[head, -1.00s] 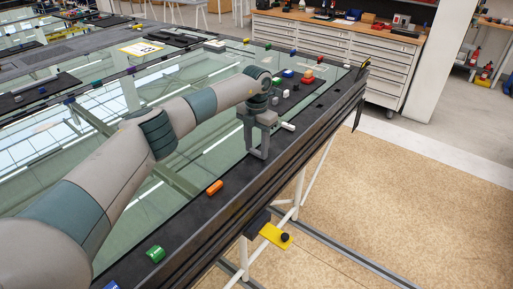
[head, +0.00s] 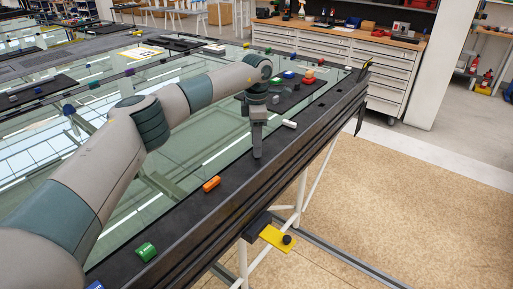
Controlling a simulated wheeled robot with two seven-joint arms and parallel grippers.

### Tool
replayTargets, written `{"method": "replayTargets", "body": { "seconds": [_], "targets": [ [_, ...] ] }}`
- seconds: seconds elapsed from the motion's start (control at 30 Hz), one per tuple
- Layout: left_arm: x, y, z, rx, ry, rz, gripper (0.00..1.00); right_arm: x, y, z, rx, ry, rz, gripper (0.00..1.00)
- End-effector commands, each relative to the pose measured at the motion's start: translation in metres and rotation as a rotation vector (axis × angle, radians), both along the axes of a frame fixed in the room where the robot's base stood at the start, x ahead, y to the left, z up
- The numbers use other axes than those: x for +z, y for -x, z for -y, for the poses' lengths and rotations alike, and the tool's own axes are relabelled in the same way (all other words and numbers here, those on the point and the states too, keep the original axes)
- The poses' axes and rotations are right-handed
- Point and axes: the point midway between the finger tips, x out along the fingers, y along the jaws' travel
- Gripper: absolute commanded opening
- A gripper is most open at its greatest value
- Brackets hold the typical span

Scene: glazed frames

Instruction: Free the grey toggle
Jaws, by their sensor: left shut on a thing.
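My left gripper (head: 257,154) points straight down at the dark frame edge, between an orange toggle and a white toggle. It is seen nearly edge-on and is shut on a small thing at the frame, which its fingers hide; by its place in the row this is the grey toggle. The orange toggle (head: 211,184) lies on the dark frame (head: 185,220) nearer to me, and the white toggle (head: 289,124) lies farther along. A green toggle (head: 147,251) sits closer still. My right gripper is out of view.
Glass panes (head: 205,140) fill the frame to the left. Several small coloured pieces, among them an orange-red one (head: 309,75), lie at the far corner. A yellow plate with a black knob (head: 277,238) sticks out below the frame's right side. The floor to the right is clear.

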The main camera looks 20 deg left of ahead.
Motion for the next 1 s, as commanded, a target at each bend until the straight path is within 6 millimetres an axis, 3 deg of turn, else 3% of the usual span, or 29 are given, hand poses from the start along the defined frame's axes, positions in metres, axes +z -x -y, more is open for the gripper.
{"method": "replayTargets", "body": {
  "seconds": [0.2,0.4,0.7,1.0],
  "targets": [
    [0.000,-0.001,0.000,-0.205,0.001,0.004,0.21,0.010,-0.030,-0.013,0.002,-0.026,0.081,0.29],
    [0.001,-0.001,0.000,-0.394,0.000,0.005,0.21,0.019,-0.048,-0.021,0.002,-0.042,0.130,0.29],
    [0.002,-0.001,0.000,-0.630,0.001,0.004,0.21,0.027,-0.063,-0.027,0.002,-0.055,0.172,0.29],
    [0.002,-0.001,0.000,-0.745,0.001,0.005,0.21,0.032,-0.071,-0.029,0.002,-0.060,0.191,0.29]
  ]
}}
